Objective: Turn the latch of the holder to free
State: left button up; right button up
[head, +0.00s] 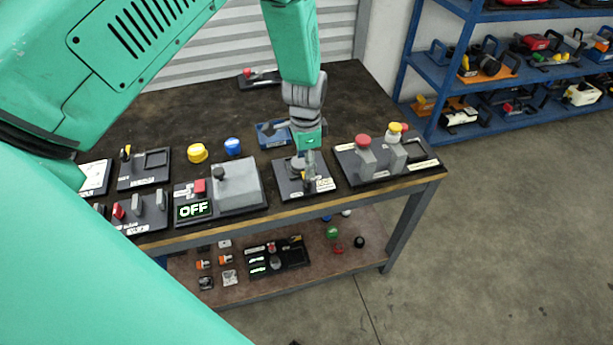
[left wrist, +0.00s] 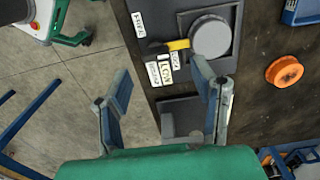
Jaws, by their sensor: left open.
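The holder (head: 290,187) is a dark plate with pale labels near the front edge of the table. In the left wrist view the holder (left wrist: 190,22) carries a round grey disc (left wrist: 211,37) in a square recess. Its latch (left wrist: 179,45) shows a yellow part against the disc and a black end pointing left, between the labels. One label reads FREE, another seems to read LOCK. My left gripper (head: 309,168) is over the holder in the head view and partly hides it. In the left wrist view my left gripper (left wrist: 162,78) is open and empty, its fingers apart below the latch.
A plate with red and yellow-topped levers (head: 345,153) stands close on the right. A grey box panel with an OFF display (head: 194,210) stands on the left. Yellow (head: 197,153) and blue (head: 232,146) knobs are behind. Blue shelves (head: 440,75) stand back right.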

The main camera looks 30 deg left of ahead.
pick_arm(q)
jog(key=f, duration=0.4)
jog(key=shift+s+d+f, duration=0.1)
jog(key=shift+d+f, duration=0.5)
jog(key=shift+f, duration=0.45)
jog(key=shift+a, duration=0.25)
jog(key=shift+a+f, duration=0.1)
jog(key=shift+a, duration=0.1)
jog(key=c, duration=1.1)
jog(key=shift+d, duration=0.1)
jog(key=shift+c, duration=0.2)
